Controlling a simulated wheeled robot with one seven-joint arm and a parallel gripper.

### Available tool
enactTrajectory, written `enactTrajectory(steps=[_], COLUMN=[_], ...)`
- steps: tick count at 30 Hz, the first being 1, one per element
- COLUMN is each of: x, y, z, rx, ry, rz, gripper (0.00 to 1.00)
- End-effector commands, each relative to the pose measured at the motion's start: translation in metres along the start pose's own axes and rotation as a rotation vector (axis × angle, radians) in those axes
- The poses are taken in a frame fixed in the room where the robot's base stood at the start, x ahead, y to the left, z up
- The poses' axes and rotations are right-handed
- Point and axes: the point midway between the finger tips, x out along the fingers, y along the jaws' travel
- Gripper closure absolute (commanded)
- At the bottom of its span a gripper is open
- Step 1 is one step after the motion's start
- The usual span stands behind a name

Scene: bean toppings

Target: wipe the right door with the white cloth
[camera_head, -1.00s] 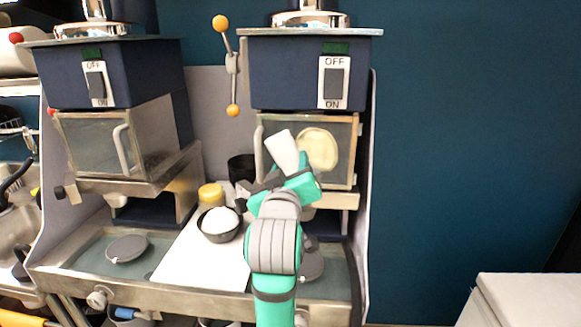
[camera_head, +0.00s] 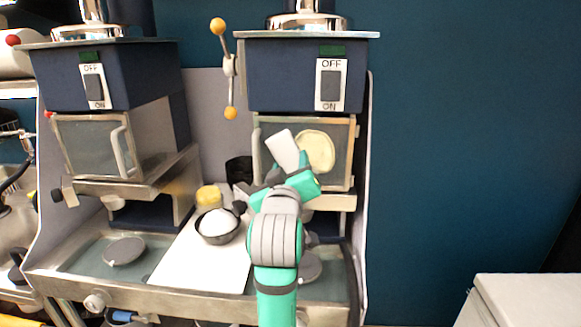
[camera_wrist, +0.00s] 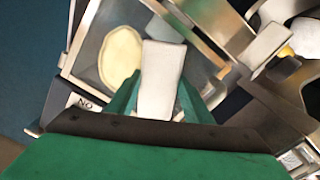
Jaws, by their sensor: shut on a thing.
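The right door (camera_head: 342,169) is the framed glass front of the right machine, and it is closed. A round cream-coloured patch (camera_head: 316,151) is on its glass; it also shows in the wrist view (camera_wrist: 121,57). My gripper (camera_head: 292,167) is in front of the door's left part, left of the patch. It is shut on the white cloth (camera_head: 283,150), a flat white piece sticking up from the fingers. In the wrist view the cloth (camera_wrist: 161,75) stands between the green fingers, close to the patch. I cannot tell whether the cloth touches the glass.
The left machine has a similar closed door (camera_head: 90,147). Below, a white board (camera_head: 185,265) carries a dark bowl of white stuff (camera_head: 218,225) and a yellow-lidded jar (camera_head: 208,197). A dark cup (camera_head: 239,170) stands behind. A white box top (camera_head: 530,300) is at lower right.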

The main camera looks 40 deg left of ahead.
Motion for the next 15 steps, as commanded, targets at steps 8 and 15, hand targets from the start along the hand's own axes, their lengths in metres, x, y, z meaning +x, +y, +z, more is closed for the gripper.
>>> enactTrajectory(steps=[8, 15], x=[0.001, 0.001], y=[0.008, 0.025], z=[0.004, 0.013], rx=[0.001, 0.001], ry=[-0.002, -0.003], rz=[0.004, 0.005], gripper=[0.8, 0.8])
